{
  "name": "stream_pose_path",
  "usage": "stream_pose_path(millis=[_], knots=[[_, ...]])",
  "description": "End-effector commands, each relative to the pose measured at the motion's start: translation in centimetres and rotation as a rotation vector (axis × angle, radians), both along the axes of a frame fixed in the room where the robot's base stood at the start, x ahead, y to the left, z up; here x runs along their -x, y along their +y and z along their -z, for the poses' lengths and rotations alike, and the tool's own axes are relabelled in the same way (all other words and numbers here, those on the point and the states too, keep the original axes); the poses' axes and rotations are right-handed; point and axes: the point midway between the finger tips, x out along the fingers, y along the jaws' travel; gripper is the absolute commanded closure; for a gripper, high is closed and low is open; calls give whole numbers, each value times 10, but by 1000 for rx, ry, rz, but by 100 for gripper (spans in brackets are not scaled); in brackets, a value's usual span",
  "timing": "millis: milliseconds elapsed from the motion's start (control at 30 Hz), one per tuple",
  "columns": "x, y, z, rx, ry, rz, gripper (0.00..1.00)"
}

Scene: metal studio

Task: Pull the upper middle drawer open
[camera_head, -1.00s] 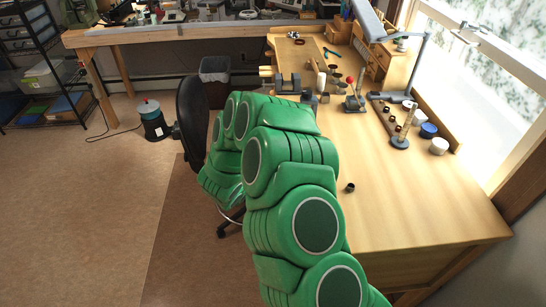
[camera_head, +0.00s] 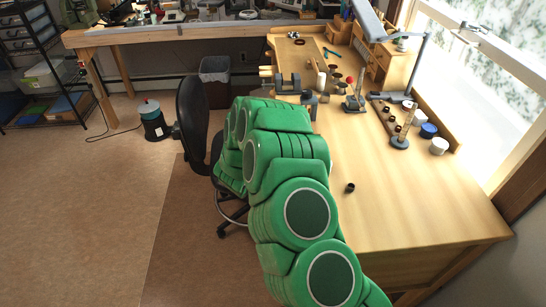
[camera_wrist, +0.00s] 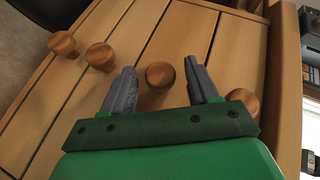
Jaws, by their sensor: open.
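In the wrist view, a wooden drawer stack fills most of the picture, turned on its side, with its top end to the right. The upper middle drawer (camera_wrist: 186,35) has a plain wooden front and looks flush with its neighbours. Its round brown knob (camera_wrist: 160,75) sits between the fingers of my gripper (camera_wrist: 158,67). The gripper is open, with one grey finger on each side of the knob; I see gaps on both sides. In the head view my green arm hides the gripper and the drawers, beside the workbench (camera_head: 400,190).
A black chair (camera_head: 193,115) stands right beside my arm.

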Motion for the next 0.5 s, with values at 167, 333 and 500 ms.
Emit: stream_pose_path(millis=[167, 333, 500], knots=[[0, 0, 0, 0, 0, 0, 56], [0, 0, 0, 0, 0, 0, 82], [0, 0, 0, 0, 0, 0, 100]])
